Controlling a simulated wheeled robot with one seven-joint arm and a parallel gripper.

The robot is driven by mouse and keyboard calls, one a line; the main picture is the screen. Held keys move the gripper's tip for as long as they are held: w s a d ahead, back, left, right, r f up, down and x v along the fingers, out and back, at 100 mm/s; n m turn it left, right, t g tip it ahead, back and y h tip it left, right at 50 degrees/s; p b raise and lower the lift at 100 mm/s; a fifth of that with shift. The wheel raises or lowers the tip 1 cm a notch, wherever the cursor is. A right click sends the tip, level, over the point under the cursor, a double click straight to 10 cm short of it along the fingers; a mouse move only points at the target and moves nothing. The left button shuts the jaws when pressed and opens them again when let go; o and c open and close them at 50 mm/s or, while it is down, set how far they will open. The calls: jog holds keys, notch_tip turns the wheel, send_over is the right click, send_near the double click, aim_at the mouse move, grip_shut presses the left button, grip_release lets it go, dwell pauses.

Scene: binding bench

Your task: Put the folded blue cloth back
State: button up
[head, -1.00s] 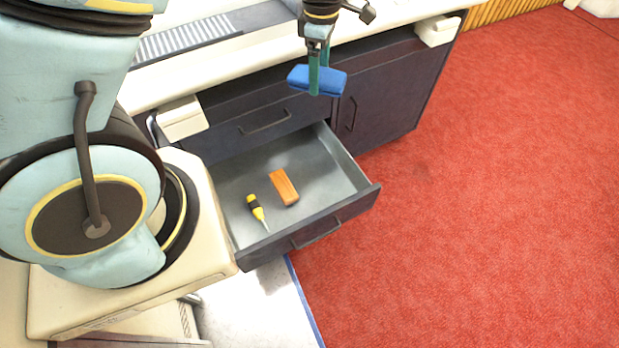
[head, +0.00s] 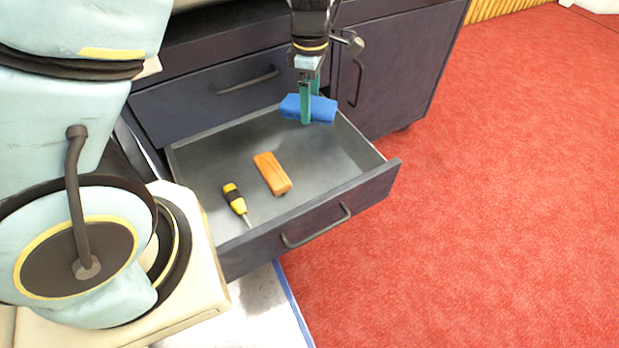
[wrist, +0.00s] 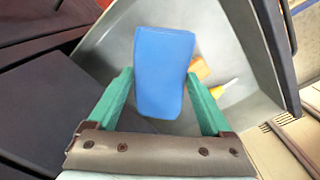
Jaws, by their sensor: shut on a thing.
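The folded blue cloth (head: 308,108) is a small blue block shape in the head view, at the far right part of the open drawer. My gripper (head: 309,112) is shut on it, with green fingers on either side, and holds it above the drawer floor. In the wrist view the cloth (wrist: 163,75) sits between the fingers of my gripper (wrist: 160,98) and hides part of the drawer. The open drawer (head: 215,165) is grey inside with a dark front.
An orange block (head: 271,173) and a yellow-and-black screwdriver (head: 236,202) lie in the drawer, left of the cloth. A shut drawer (head: 215,95) is above it and a cabinet door (head: 395,75) to the right. Red carpet (head: 480,200) lies clear on the right.

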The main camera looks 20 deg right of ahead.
jog(key=b, duration=0.6)
send_near(310, 164)
notch_tip(310, 164, down, 7)
jog(key=b, duration=0.6)
jog(key=shift+r, duration=0.3)
jog(key=o, duration=1.1)
